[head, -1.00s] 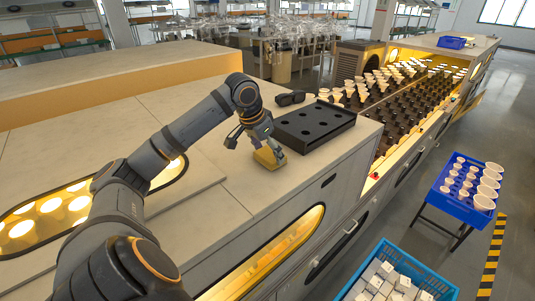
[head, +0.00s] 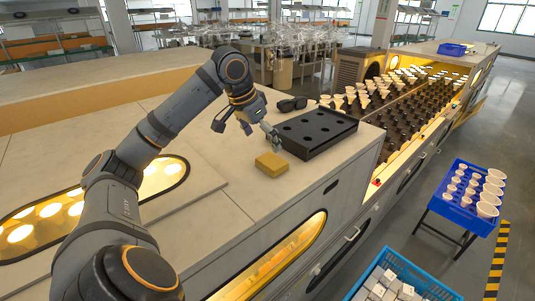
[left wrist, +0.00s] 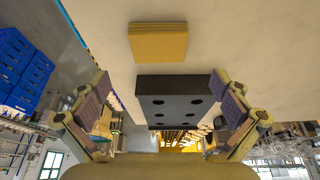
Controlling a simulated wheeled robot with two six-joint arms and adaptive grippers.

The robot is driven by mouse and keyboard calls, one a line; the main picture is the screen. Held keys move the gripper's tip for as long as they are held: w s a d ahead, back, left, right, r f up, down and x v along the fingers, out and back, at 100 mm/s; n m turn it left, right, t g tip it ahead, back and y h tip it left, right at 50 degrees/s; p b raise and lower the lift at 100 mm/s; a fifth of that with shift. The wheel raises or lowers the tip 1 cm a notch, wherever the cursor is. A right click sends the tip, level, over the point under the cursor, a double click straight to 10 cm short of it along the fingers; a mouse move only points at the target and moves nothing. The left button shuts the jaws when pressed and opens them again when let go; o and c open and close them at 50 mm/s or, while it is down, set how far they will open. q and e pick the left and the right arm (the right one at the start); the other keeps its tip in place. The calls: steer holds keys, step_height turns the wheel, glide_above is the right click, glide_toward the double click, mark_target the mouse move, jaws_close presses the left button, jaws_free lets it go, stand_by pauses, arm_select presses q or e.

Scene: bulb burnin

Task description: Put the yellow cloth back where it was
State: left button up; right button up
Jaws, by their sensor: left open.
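The yellow cloth (head: 272,164), a folded flat block, lies on the pale bench top just in front of the black tray with holes (head: 300,145). The cloth also shows whole at the top middle of the left wrist view (left wrist: 158,42), with the tray behind it. My left gripper (head: 247,133) is open and empty, above and behind the cloth and apart from it. Its two spread fingers show at either side of the left wrist view (left wrist: 157,108), with nothing between them. My right gripper is not in view.
Dark goggles (head: 292,103) lie behind the tray. Racks of bulbs (head: 410,100) stand in the lit machine beyond. The bench left of the cloth is clear.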

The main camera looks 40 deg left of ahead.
arm_select(q)
steer(key=v, duration=0.4)
steer(key=shift+s+r+p, duration=0.1)
steer(key=shift+r+p, duration=0.15)
steer(key=shift+p, duration=0.05)
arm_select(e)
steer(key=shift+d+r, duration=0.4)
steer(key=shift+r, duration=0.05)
